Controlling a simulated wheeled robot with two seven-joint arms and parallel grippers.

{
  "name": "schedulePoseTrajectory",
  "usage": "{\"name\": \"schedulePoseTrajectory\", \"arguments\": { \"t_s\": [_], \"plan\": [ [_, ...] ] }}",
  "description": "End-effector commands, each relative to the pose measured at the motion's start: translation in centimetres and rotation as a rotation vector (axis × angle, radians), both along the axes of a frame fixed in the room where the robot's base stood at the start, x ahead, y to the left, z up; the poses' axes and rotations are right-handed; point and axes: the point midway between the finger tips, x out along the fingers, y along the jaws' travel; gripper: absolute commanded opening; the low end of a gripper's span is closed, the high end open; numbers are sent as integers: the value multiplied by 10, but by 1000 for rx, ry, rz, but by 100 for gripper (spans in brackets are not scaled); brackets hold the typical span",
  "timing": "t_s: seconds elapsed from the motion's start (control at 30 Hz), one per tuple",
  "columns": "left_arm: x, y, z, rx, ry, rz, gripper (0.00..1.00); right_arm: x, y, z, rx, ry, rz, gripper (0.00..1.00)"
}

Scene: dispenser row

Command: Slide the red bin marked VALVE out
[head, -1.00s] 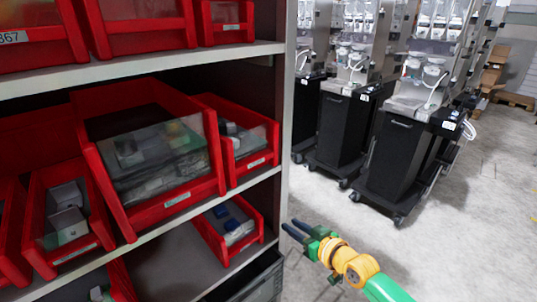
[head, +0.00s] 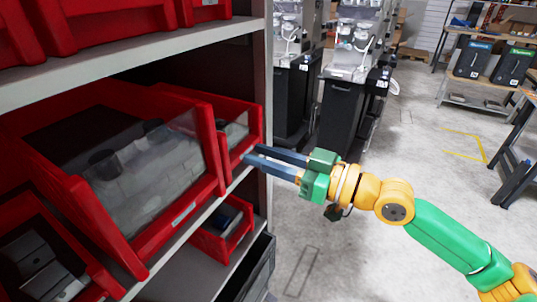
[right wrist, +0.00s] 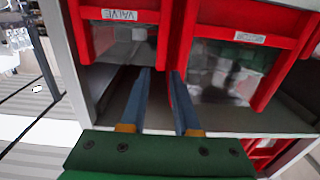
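The red VALVE bin (head: 237,113) is the narrow bin at the right end of the middle shelf. In the right wrist view its white VALVE label (right wrist: 119,15) shows upside down, and its clear front window is below that. My right gripper (head: 251,153) is in front of this bin's lower front. Its two blue fingers are apart with nothing visibly held. In the right wrist view the fingertips (right wrist: 161,72) are near the bin wall beside the neighbouring bin; I cannot tell whether they touch it. My left gripper is not in view.
A larger red bin (head: 208,150) stands close beside the VALVE bin. Another small red bin (head: 222,240) sits on the shelf below. The metal shelf upright (head: 269,100) is close on the right. Open floor (head: 400,260) lies to the right, with black carts behind.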

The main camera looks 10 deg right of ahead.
Motion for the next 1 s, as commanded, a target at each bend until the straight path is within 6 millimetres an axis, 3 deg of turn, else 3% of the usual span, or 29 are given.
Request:
{"name": "schedulePoseTrajectory", "arguments": {
  "t_s": [0.1, 0.4, 0.77, 0.9, 1.0],
  "plan": [
    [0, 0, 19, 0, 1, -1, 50, 10, 16, 7, 3, 2, 4, 30],
    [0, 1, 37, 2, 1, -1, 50, 34, 49, 4, 3, 2, 1, 30],
    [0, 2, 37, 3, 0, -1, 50, 38, 53, 0, -1, 1, 0, 30],
    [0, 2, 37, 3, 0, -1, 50, 38, 53, 0, -1, 1, 0, 0],
    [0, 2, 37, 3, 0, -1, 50, 38, 53, 0, -1, 1, 0, 0]
  ]
}}
